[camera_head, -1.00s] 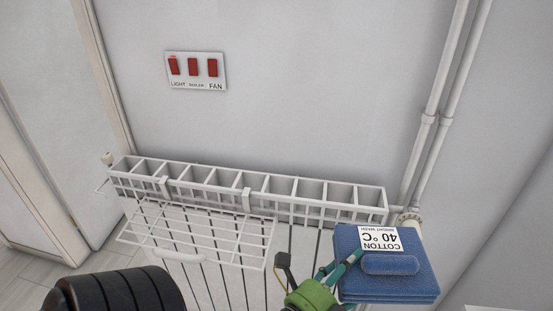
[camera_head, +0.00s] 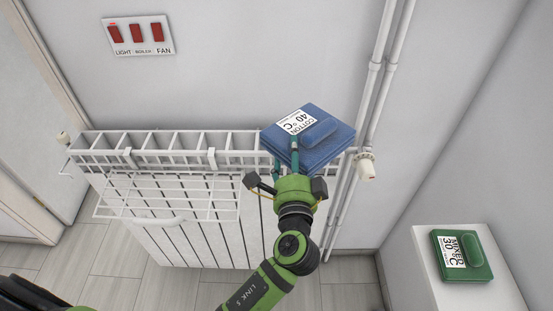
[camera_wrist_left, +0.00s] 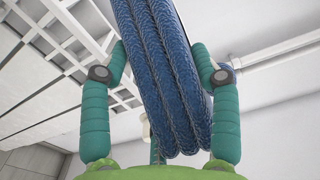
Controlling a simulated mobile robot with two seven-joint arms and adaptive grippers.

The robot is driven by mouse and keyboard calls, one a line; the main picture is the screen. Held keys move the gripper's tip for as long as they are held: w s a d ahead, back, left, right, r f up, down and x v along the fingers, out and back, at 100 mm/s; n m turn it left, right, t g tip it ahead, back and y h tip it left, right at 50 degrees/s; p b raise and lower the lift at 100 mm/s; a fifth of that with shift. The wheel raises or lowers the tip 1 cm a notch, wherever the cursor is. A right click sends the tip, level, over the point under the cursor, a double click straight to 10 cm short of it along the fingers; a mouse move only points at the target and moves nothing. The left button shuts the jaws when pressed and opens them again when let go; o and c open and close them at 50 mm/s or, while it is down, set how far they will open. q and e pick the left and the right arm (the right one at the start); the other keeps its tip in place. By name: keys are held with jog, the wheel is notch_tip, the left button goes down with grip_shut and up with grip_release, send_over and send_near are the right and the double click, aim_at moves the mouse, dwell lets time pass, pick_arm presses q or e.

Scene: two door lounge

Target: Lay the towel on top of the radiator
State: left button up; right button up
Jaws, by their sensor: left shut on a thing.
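A folded blue towel (camera_head: 315,148) with a white "COTTON 40 °C" label is over the right end of the white radiator (camera_head: 180,140), partly hiding it. My left gripper (camera_head: 293,158) is shut on the towel's near edge. In the left wrist view the two green fingers stand on either side of the towel's folded layers (camera_wrist_left: 162,80), with the radiator (camera_wrist_left: 60,45) to the left. I cannot tell whether the towel touches the radiator top. My right gripper is not in view.
A wire rack (camera_head: 180,195) hangs on the radiator's front. Vertical pipes (camera_head: 372,100) and a valve (camera_head: 366,165) are just right of the towel. A green towel (camera_head: 462,257) labelled "MIXED 30 °C" lies on a white cabinet (camera_head: 425,245). The radiator top left of the blue towel is clear.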

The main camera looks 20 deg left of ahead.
pick_arm(q)
jog(key=w+a+f+b, duration=0.1)
jog(key=a+f+b, duration=0.1)
jog(key=w+a+f+b, duration=0.1)
jog(key=w+a+f, duration=0.1)
jog(key=f, duration=0.1)
jog(key=w+a+f+b, duration=0.1)
jog(key=a+f+b, duration=0.1)
jog(key=f, duration=0.1)
jog(key=shift+w+f+b, duration=0.25)
jog(key=shift+w+b, duration=0.1)
jog(key=shift+w, duration=0.05)
jog(key=shift+f, duration=0.1)
jog(key=o, duration=1.6)
jog(key=shift+s+f, duration=0.1)
